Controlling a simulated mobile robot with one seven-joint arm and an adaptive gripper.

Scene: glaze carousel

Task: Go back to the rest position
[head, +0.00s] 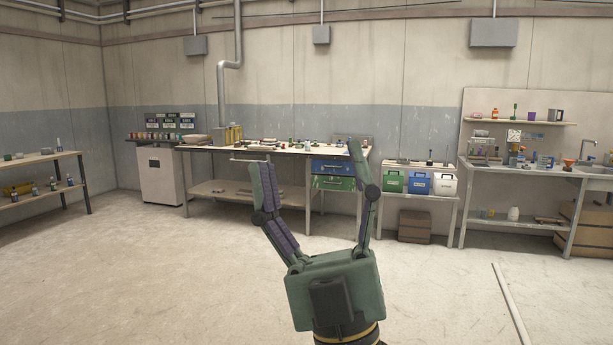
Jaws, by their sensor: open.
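My gripper (312,160) is in the middle of the head view, raised in front of the room with its two dark green fingers pointing up. The fingers are spread wide apart and nothing is between them. It touches nothing that I can see. The wooden workbench (222,148) stands behind it against the far wall, well beyond the fingertips. The right finger partly covers the bench's right end, and the left finger covers part of its front.
A grey cabinet (160,175) stands left of the workbench, and a shelf rack (40,157) is at the far left. A low table (424,196) with coloured bins and a sink counter (590,174) are on the right. A pale bar (511,305) lies on the otherwise clear floor.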

